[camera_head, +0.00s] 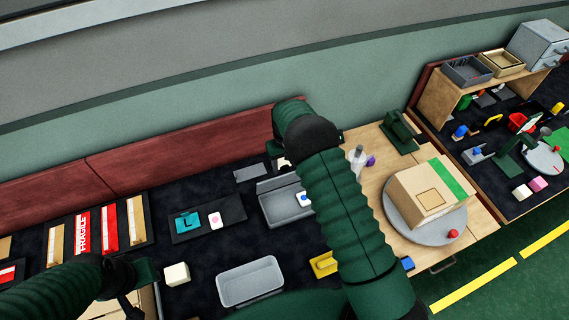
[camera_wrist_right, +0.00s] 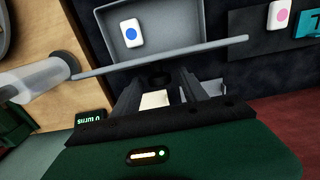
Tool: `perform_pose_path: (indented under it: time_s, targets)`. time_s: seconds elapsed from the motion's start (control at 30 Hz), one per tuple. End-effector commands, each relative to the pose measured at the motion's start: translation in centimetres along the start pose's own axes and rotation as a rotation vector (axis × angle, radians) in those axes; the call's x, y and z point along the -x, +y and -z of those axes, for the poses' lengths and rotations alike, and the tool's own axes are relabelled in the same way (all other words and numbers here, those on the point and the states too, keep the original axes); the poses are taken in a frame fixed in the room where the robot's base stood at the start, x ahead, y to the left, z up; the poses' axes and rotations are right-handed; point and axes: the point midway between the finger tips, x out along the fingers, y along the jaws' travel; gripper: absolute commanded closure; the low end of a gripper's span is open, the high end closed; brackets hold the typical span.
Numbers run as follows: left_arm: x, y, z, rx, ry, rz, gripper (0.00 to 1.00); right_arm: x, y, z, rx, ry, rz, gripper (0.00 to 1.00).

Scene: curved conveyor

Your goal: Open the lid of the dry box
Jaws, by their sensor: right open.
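The grey dry box (camera_head: 290,208) stands on the dark table mat, left of my right forearm. Its thin grey lid (camera_wrist_right: 165,58) is raised, seen nearly edge-on in the right wrist view. The open box (camera_wrist_right: 180,22) holds a white block with a blue dot (camera_wrist_right: 131,33). My right gripper (camera_wrist_right: 168,78) is open behind the lid, fingers pointing toward it; contact cannot be told. In the head view this gripper (camera_head: 279,150) is mostly hidden by my arm. My left gripper (camera_head: 135,288) is at the lower left, away from the box, its fingers unclear.
A grey tray (camera_head: 250,282) and a cream block (camera_head: 177,274) lie in front. A cardboard box (camera_head: 430,190) sits on a round turntable at right. A clear cylinder (camera_wrist_right: 40,78) is beside my right gripper.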

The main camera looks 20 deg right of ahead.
Motion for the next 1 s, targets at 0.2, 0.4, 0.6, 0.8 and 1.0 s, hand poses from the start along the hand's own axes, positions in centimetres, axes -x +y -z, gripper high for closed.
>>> perform_pose_path:
  time_s: [0.2,0.4,0.6,0.8,1.0]
  targets:
    - [-0.02,0.00,-0.01,0.000,0.000,0.000,0.72,0.03,0.00,-0.02,0.000,0.000,0.000,0.59]
    - [-0.02,0.00,-0.01,0.000,0.000,0.000,0.72,0.04,-0.01,-0.01,0.000,-0.001,0.000,0.86]
    - [-0.02,0.00,-0.01,0.000,0.000,0.000,0.72,0.04,0.00,0.00,0.000,-0.001,0.000,1.00]
    - [-0.02,0.00,-0.01,0.000,0.000,0.000,0.72,0.05,0.01,0.00,0.000,0.000,0.000,1.00]
    - [-0.02,0.00,-0.01,0.000,0.000,0.000,0.72,0.06,0.01,0.01,0.000,0.000,0.000,1.00]
